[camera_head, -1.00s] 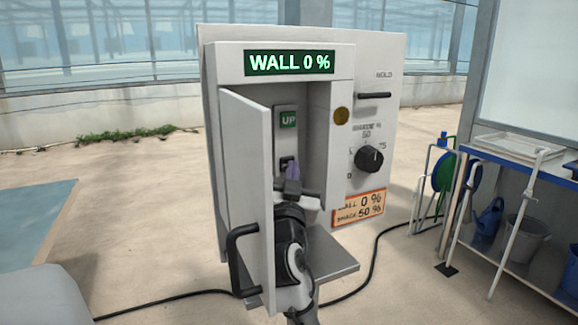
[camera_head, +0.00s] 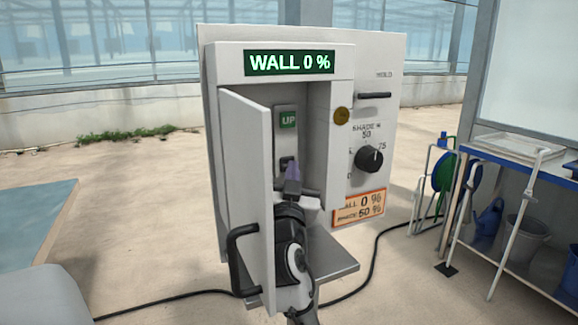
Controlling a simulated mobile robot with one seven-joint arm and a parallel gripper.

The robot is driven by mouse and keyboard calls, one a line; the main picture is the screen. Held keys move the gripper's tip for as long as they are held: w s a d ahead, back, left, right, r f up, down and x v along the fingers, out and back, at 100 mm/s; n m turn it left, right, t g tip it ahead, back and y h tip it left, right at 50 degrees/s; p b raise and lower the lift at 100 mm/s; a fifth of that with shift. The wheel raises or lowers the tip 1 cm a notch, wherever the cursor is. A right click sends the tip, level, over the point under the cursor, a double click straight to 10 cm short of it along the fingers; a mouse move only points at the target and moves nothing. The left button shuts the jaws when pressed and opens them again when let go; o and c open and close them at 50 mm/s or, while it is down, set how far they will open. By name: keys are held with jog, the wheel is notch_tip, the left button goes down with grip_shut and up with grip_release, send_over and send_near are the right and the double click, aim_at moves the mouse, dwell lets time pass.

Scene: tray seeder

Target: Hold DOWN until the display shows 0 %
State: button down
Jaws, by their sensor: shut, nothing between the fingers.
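The green display (camera_head: 289,63) at the top of the white control box reads "WALL 0 %". The box door (camera_head: 247,190) stands open to the left, with a black handle. Inside the recess, a green UP label (camera_head: 288,120) sits on a grey switch panel, with a dark button (camera_head: 287,162) below it. My gripper (camera_head: 291,174) is shut and empty, reaching into the recess at the lower part of the panel. It hides whatever lies below the dark button, so I cannot see a DOWN label or tell contact.
A black knob (camera_head: 369,158) points near 50 on the shade scale. An orange-framed card (camera_head: 359,208) reads wall 0 %, shade 50 %. A small shelf (camera_head: 335,262) juts out below the recess. A bench with buckets stands right.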

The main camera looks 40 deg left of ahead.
dwell(0.5)
jog(key=shift+s+d, duration=0.3)
jog(key=shift+d, duration=0.45)
jog(key=shift+s+d, duration=0.3)
jog(key=shift+d, duration=0.5)
jog(key=shift+s+d, duration=0.35)
jog(key=shift+d, duration=0.4)
jog(key=shift+s+d, duration=0.3)
jog(key=shift+d, duration=0.5)
